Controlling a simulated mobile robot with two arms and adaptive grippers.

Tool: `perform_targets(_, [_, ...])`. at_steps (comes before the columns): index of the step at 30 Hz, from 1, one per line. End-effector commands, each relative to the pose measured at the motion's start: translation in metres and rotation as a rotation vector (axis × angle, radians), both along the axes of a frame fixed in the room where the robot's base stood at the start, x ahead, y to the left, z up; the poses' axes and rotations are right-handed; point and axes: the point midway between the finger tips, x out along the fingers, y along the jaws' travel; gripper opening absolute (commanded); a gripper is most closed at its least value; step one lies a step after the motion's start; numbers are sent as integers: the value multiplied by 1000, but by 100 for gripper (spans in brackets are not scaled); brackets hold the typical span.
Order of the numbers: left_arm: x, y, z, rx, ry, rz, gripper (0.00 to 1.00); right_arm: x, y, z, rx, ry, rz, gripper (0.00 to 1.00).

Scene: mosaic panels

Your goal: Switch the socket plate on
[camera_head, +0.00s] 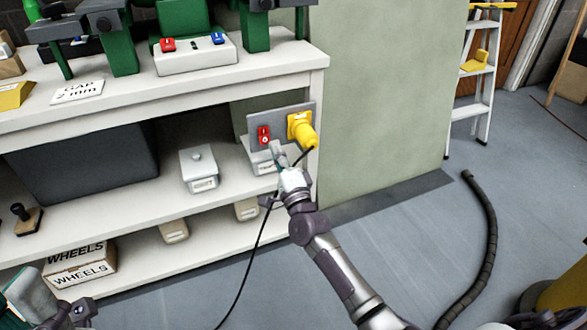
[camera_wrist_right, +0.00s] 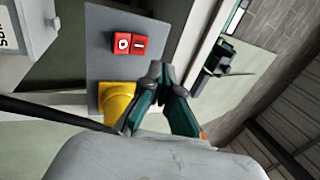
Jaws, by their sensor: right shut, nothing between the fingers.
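The grey socket plate (camera_head: 279,121) is on the end of the white workbench, and it fills the left of the right wrist view (camera_wrist_right: 97,50). It bears a red switch (camera_head: 264,136) marked O and I, also clear in the wrist view (camera_wrist_right: 129,43). A yellow plug (camera_head: 304,131) with a black cable sits beside the switch; it shows in the wrist view (camera_wrist_right: 115,103). My right gripper (camera_head: 275,149) is shut and empty, its fingertips just below the switch; in the wrist view they (camera_wrist_right: 164,78) look apart from it. My left gripper (camera_head: 75,314) shows only partly at the bottom left edge.
The workbench (camera_head: 200,82) has shelves with a lidded white box (camera_head: 199,168), a dark bin (camera_head: 92,165) and boxes labelled WHEELS (camera_head: 80,264). The cable hangs from the plug to the floor. A black hose (camera_head: 490,225) lies on the floor at right.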

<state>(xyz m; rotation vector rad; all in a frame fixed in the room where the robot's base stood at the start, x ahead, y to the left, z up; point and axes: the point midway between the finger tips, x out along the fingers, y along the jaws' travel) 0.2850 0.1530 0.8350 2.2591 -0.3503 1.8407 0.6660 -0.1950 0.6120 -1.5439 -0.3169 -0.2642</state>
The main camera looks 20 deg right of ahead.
Motion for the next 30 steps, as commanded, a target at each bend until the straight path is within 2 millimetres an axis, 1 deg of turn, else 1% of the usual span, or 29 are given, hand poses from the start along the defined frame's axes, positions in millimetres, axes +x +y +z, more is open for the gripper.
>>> perform_targets(1, [2,-1,6,4,12,1,40,-9,0,2,0,2,0,0])
perform_targets(5, [26,-6,4,46,141,9,40,-28,-1,2,0,4,1,0])
perform_targets(9, [52,-11,-5,94,292,17,40,-48,-2,1,0,3,0,0])
perform_targets(12, [68,-14,-13,125,392,22,40,-60,-2,1,-1,2,0,0])
perform_targets(15, [78,-16,-20,147,463,26,40,-70,-3,1,-1,2,1,0])
perform_targets(21, [88,-17,-29,167,529,29,40,-79,-3,0,0,0,0,0])
perform_targets(30, [88,-18,-29,168,531,29,40,-79,-3,0,0,0,0,0])
